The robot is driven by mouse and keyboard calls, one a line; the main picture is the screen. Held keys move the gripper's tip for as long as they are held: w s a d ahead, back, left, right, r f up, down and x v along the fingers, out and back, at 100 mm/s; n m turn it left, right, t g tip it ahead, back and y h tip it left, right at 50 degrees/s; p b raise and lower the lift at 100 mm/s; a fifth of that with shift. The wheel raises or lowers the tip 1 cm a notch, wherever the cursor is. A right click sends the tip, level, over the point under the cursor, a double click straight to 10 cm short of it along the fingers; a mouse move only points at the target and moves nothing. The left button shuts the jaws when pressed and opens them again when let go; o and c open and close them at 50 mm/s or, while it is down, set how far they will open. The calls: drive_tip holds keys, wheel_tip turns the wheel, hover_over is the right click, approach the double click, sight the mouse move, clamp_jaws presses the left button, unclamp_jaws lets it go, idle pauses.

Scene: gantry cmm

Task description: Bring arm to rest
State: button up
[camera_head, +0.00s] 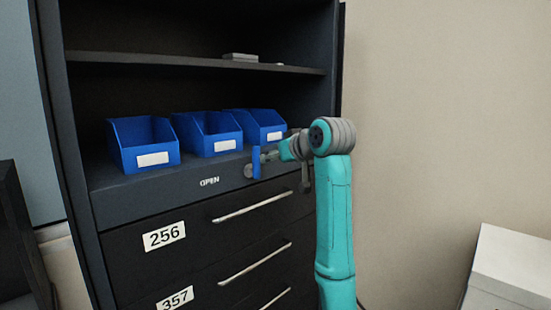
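My teal arm rises on the right of the head view, in front of the cabinet's right side, and bends at a grey joint toward the cabinet. My gripper (273,156) is at the arm's far end, small and partly hidden by my wrist. I cannot tell whether its fingers are open or shut. A blue upright handle (256,162) with a round grey base is on the cabinet front just left of my gripper. I cannot tell whether they touch.
The dark cabinet (150,212) has drawers with long bar handles. Three blue bins (148,144) stand on its open shelf. A small grey item (240,57) lies on the upper shelf. A white box-like object (510,270) is at lower right. The wall right of my arm is bare.

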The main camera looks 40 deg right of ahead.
idle(0.4)
drive_tip(key=w+a+f, duration=0.1)
drive_tip(key=a+f, duration=0.3)
drive_tip(key=f, duration=0.8)
drive_tip(key=a+f, duration=0.3)
drive_tip(key=f, duration=0.9)
drive_tip(key=s+a+f+m, duration=0.1)
drive_tip(key=s+a+f, duration=0.5)
drive_tip(key=f, duration=0.4)
drive_tip(key=s+a+f, duration=0.5)
drive_tip(key=f, duration=0.5)
drive_tip(key=s+a+f+t, duration=0.1)
drive_tip(key=s+a+f, duration=0.35)
drive_tip(key=s, duration=0.55)
drive_tip(key=s+a+f, duration=0.4)
drive_tip(key=s+a, duration=0.1)
drive_tip(key=s, duration=0.5)
drive_tip(key=s+a+r+n+y, duration=0.1)
drive_tip(key=s+a+r, duration=0.1)
drive_tip(key=s, duration=0.9)
drive_tip(key=s+a+r+n+y, duration=0.1)
drive_tip(key=s+r, duration=0.4)
drive_tip(key=s, duration=0.5)
drive_tip(key=shift+s+a+n+t+y, duration=0.35)
drive_tip(key=shift+a+n, duration=0.25)
drive_tip(key=shift+a, duration=0.15)
